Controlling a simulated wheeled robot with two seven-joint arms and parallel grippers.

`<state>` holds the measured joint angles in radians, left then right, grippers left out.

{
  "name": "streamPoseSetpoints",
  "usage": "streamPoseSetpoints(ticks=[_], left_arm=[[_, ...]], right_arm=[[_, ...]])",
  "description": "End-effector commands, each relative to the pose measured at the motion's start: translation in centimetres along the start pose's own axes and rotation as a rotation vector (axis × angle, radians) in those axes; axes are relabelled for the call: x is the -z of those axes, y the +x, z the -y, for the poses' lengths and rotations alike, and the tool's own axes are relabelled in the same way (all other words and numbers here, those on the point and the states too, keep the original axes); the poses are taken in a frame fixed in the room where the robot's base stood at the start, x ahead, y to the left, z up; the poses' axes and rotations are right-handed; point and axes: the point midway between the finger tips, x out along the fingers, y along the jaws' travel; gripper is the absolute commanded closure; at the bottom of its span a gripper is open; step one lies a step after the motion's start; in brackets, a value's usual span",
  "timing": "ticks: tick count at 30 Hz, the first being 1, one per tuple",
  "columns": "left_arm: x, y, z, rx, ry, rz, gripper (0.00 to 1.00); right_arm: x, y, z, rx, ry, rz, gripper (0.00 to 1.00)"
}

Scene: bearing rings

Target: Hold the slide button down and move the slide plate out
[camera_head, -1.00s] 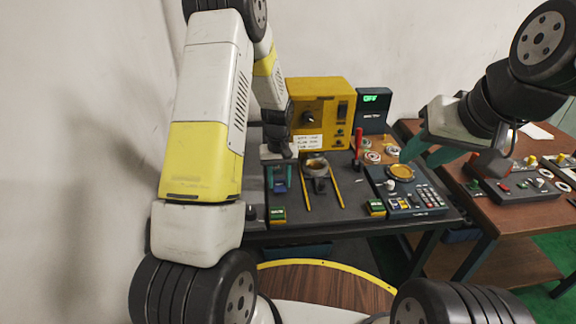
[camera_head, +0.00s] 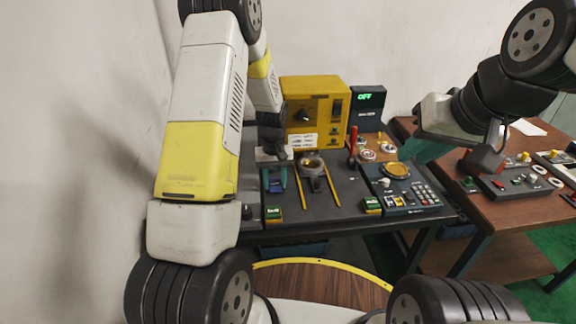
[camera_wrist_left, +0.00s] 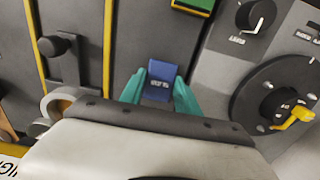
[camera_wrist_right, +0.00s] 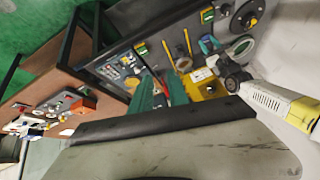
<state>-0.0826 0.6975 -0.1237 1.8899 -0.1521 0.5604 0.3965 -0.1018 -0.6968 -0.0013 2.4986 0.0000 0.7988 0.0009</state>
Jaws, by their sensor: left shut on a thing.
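My left gripper (camera_wrist_left: 158,88) is shut on a blue block with small lettering (camera_wrist_left: 158,82), seemingly the slide button. In the head view this gripper (camera_head: 274,180) is over the left side of the dark table. The slide plate with a black knob (camera_wrist_left: 60,48) lies between two yellow rails (camera_wrist_left: 107,50). The plate's knob also shows in the head view (camera_head: 316,184), with a metal ring (camera_head: 311,167) behind it. My right gripper (camera_wrist_right: 162,82) is open and empty, up above the right part of the table. In the head view its teal fingers (camera_head: 425,150) show.
A red lever (camera_head: 353,143) and a keypad panel (camera_head: 402,188) are right of the rails. A brown table (camera_head: 470,210) with more panels stands at the right.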

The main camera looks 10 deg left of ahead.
Motion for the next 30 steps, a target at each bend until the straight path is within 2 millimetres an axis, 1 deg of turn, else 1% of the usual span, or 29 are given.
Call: streamPoseSetpoints(ticks=[1,2,3,5,7,11,17,21,23,24,26,27,30], left_arm=[[-0.3,0.3,0.0,0.002,0.0,0.009,1.0],[-0.3,0.3,0.0,0.002,0.0,0.009,1.0],[-0.3,0.3,0.0,0.002,0.0,0.009,1.0],[-0.3,0.2,0.0,0.002,0.0,0.009,1.0],[-0.3,0.2,0.0,0.002,0.0,0.009,1.0],[-0.3,0.2,0.0,0.002,0.0,0.009,1.0],[-0.3,0.2,0.0,0.002,0.0,0.009,1.0],[-0.3,0.2,0.0,0.002,0.001,0.009,1.0],[-0.3,0.2,0.0,0.002,0.001,0.009,1.0],[-0.3,0.2,0.0,0.002,0.001,0.009,1.0],[-0.3,0.2,0.0,0.002,0.001,0.009,1.0],[-0.3,0.2,0.0,0.002,0.001,0.009,1.0],[-0.3,0.2,0.0,0.002,0.001,0.008,1.0]], right_arm=[[0.2,0.2,0.1,0.004,0.0,0.004,0.91],[0.4,0.3,0.1,0.007,0.001,0.007,0.97],[0.8,0.6,0.2,0.012,0.002,0.012,1.0],[1.4,1.2,0.4,0.022,0.005,0.024,1.0],[2.5,2.3,0.7,0.036,0.009,0.042,1.0],[4.9,5.1,1.6,0.057,0.021,0.082,1.0],[8.0,10.5,3.3,0.058,0.03,0.142,1.0],[9.5,14.8,4.7,0.039,0.026,0.178,1.0],[9.9,16.7,5.4,0.026,0.021,0.191,1.0],[10.3,18.0,5.8,0.016,0.017,0.198,1.0],[10.6,20.0,6.5,-0.001,0.009,0.209,1.0],[10.7,21.3,6.9,-0.013,0.002,0.214,1.0],[11.0,24.6,8.1,-0.046,-0.018,0.224,1.0]])
